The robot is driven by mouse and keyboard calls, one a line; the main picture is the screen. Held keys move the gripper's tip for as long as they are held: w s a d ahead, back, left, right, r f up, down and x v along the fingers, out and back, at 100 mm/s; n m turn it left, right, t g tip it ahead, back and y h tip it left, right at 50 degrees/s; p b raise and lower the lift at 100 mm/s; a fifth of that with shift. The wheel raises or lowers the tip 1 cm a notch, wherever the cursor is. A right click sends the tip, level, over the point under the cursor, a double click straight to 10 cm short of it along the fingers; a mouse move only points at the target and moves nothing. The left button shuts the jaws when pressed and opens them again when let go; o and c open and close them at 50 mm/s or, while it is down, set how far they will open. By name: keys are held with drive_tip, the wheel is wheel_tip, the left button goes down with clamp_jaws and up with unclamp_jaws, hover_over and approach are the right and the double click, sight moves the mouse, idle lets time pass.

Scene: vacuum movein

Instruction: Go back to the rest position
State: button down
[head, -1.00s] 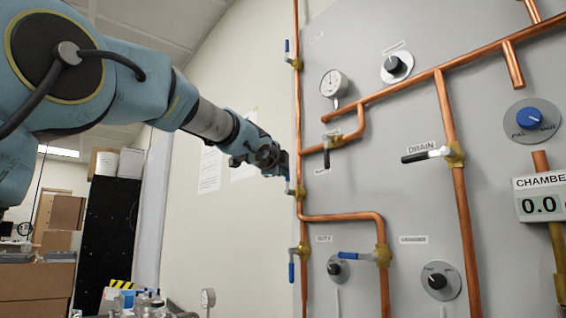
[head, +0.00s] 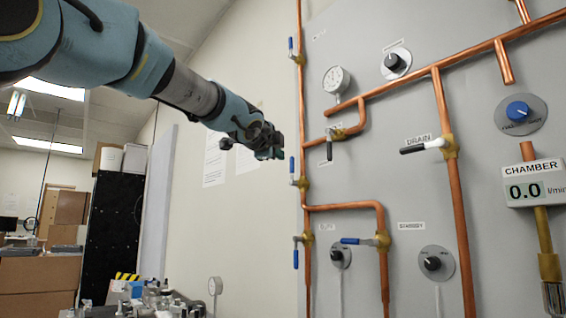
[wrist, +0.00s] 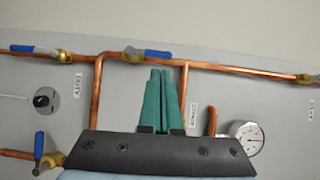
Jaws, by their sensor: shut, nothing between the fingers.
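My gripper (head: 272,150) is at the end of my raised blue arm, in front of the cream wall and left of the grey valve panel (head: 410,190). It is apart from the copper pipes in the head view. In the wrist view its green fingers (wrist: 159,98) are together, with nothing between them. Behind the fingers are the panel, copper pipes and blue-handled valves.
A copper riser (head: 303,110) with blue-handled valves runs along the panel's left edge. A black-handled DRAIN valve (head: 428,144), a pressure gauge (head: 336,80) and a CHAMBER display (head: 535,189) reading 0.0 sit on the panel. Cardboard boxes (head: 40,275) stand at far left.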

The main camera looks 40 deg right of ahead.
drive_tip(key=v, duration=0.5)
drive_tip(key=shift+s+a, duration=0.2)
drive_tip(key=shift+a, duration=0.1)
drive_tip(key=w+a+f+n+t+y, duration=0.1)
drive_tip(key=w+a+f+n+y, duration=0.25)
drive_tip(key=w+f, duration=0.3)
drive_tip(key=w+a+f+n+y, duration=0.25)
drive_tip(key=w+a+f, duration=0.2)
drive_tip(key=f, duration=0.35)
drive_tip(key=w+a+f+n+g+y+p, duration=0.1)
drive_tip(key=w+a+f+n+y, duration=0.2)
drive_tip(key=a+f, duration=0.55)
drive_tip(key=w+a+f+n+y, duration=0.2)
drive_tip(key=w+a+f+n, duration=0.25)
drive_tip(key=a+f, duration=0.35)
drive_tip(key=s+a+f+n+g+y, duration=0.35)
drive_tip(key=a+f+n, duration=0.35)
drive_tip(key=a+f, duration=0.55)
drive_tip(key=s+a+f+n+g+p, duration=0.1)
drive_tip(key=s+a+f+n+g, duration=0.3)
drive_tip(key=s+a+f+n, duration=0.4)
drive_tip(key=s+a+f, duration=0.2)
drive_tip(key=s+a, duration=0.2)
drive_tip(key=s, duration=0.1)
drive_tip(key=shift+a+f+y, duration=0.35)
drive_tip(key=shift+a+f, duration=0.05)
